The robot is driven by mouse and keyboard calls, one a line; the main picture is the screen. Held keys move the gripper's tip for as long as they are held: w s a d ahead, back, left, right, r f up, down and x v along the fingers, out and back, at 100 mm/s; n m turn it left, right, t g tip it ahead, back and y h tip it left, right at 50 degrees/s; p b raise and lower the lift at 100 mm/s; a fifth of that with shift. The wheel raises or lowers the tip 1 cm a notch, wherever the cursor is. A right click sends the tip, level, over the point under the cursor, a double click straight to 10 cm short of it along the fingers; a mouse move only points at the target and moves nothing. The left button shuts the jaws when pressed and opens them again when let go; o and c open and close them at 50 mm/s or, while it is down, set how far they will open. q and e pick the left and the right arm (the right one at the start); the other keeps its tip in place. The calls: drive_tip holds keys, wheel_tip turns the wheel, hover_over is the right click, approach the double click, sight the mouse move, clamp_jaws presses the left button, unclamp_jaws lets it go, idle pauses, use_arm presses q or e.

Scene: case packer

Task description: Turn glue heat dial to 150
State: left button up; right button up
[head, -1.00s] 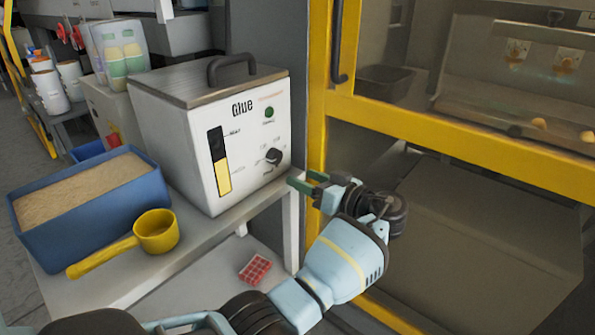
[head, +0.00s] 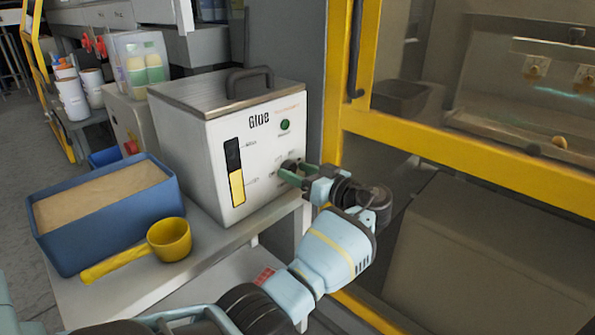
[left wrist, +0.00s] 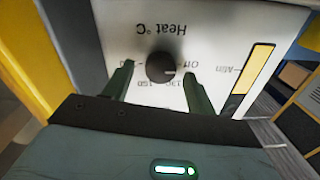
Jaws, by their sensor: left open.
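The glue heat dial (left wrist: 160,67) is a dark round knob on the front of the white glue box (head: 205,150). The left wrist view shows it upside down, under the printed "Heat °C", with "Off", "130" and "150" around it. The light mark on the knob points toward the "Off" side. My left gripper (left wrist: 158,72) is open, with one green finger on each side of the dial. A small gap seems to show between knob and fingers; contact is unclear. In the head view the left gripper (head: 292,173) partly covers the dial. My right gripper is out of view.
A blue bin (head: 100,225) of granules and a yellow scoop (head: 170,240) stand left of the glue box on the shelf. A yellow-framed machine door (head: 430,145) is to the right. A red tray (head: 264,276) lies below.

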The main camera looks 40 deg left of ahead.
use_arm(q)
drive_tip(key=shift+a, duration=0.25)
drive_tip(key=c, duration=1)
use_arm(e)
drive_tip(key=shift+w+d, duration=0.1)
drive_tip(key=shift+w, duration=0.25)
